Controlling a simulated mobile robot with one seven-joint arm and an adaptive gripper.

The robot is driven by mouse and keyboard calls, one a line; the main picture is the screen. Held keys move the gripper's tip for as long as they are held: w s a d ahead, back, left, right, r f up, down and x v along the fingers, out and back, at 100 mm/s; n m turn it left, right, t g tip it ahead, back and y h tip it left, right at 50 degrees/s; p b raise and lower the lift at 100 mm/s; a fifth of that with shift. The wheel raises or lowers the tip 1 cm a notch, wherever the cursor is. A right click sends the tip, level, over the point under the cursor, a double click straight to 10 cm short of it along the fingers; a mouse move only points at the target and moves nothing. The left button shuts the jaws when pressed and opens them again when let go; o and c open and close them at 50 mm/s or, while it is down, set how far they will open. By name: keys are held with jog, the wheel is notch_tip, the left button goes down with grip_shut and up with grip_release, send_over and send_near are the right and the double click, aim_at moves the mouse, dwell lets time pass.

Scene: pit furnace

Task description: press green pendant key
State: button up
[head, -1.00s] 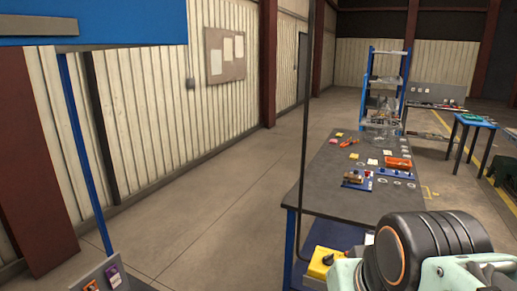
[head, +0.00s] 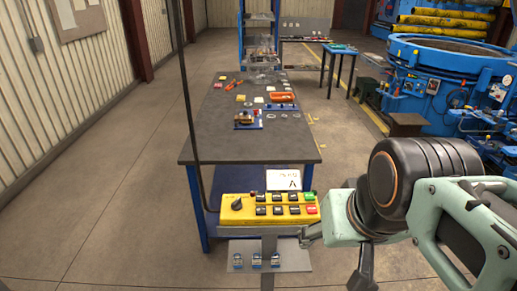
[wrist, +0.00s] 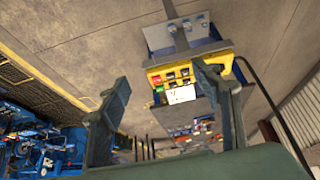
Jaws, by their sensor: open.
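The yellow pendant (head: 268,207) hangs at the front of the workbench, with two rows of keys and a black knob at its left. Its green key (head: 309,197) is at the right end of the upper row, above a red key (head: 312,210). The wrist view shows the pendant (wrist: 188,67) upside down, with the green key (wrist: 160,89) between the fingers in the picture. My gripper (wrist: 163,80) is open and empty, and it appears apart from the pendant. Its right finger hides one end of the pendant. In the head view my arm is just right of the pendant.
A grey workbench (head: 225,135) with small parts stands behind the pendant. A black cable (head: 187,95) runs up from the pendant's left end. A grey plate (head: 290,255) with several small fittings is below it. Blue machinery (head: 430,85) stands at right; floor at left is clear.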

jog(key=shift+c, duration=0.4)
grip_shut()
dwell(1.2)
